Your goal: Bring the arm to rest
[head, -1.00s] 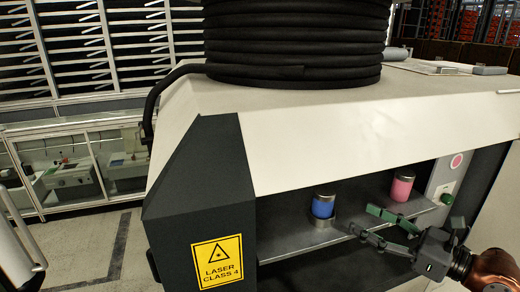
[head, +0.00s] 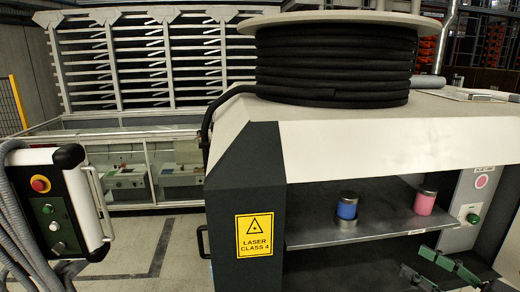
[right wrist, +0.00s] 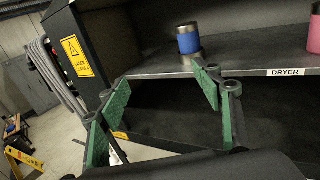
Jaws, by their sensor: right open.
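My right gripper (head: 433,266) is open and empty at the lower right of the head view, in front of and below the shelf. In the right wrist view its green-padded fingers (right wrist: 165,115) stand apart with nothing between them. A blue cylinder with a dark metal cap (head: 347,207) stands upright on the shelf, on a metal ring base, and also shows in the right wrist view (right wrist: 188,40). A pink cylinder (head: 425,201) stands upright farther right on the shelf. The gripper touches neither. My left gripper is not in view.
The shelf (head: 300,238) sits inside a machine housing with a yellow laser label (head: 254,236). Its front edge is labelled DRYER in the right wrist view. A green button (head: 472,218) is at the right. A control pendant (head: 62,203) stands left. A black hose coil (head: 335,65) lies on top.

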